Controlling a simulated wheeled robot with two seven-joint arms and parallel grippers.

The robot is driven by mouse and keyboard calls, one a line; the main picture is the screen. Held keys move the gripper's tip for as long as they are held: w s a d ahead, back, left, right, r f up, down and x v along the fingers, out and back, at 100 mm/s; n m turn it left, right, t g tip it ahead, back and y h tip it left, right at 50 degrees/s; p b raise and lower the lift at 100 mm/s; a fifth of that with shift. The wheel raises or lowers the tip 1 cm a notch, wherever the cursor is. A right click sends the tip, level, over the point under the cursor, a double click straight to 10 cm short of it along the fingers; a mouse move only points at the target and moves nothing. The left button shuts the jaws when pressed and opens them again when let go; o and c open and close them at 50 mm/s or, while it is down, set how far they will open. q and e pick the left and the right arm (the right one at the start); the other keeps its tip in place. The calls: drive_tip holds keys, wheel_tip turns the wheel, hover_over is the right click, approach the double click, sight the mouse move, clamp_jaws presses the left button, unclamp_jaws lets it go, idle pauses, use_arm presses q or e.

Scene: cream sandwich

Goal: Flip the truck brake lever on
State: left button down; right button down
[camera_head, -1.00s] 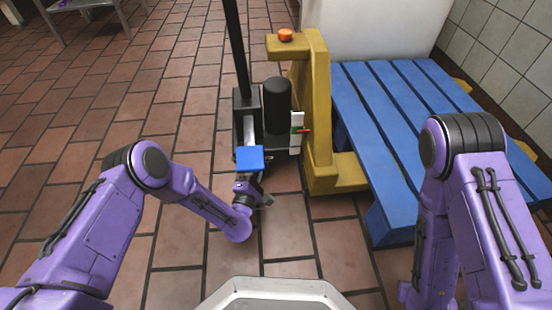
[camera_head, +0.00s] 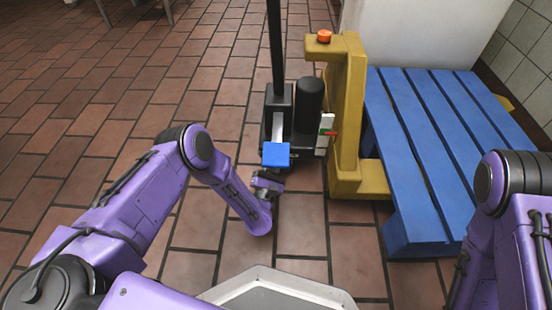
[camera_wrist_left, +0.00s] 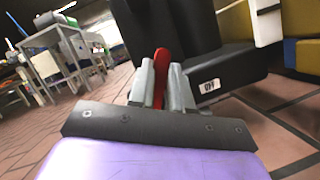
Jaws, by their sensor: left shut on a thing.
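The truck has a black body (camera_head: 309,105), a tall dark handle and a yellow frame (camera_head: 347,112). In the left wrist view, a red lever (camera_wrist_left: 161,62) stands between the two grey fingers of my left gripper (camera_wrist_left: 158,82), against the truck's black body (camera_wrist_left: 200,55). The fingers are shut on it. In the head view, my left gripper (camera_head: 268,181) is low at the truck's near side, just below a blue plate (camera_head: 275,155), and the red lever between its fingers is hidden. My right gripper is out of view; only its arm shows at the right.
A blue slatted pallet (camera_head: 440,150) lies right of the yellow frame, with a white block (camera_head: 410,30) behind it. A small red-and-green part (camera_head: 328,131) sits on the truck's side. The tiled floor (camera_head: 90,110) at left is clear. A metal table (camera_wrist_left: 55,55) stands farther off.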

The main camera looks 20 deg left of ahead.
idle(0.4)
use_arm(q)
drive_tip(key=c, duration=1)
unclamp_jaws()
drive_tip(key=shift+c, duration=0.2)
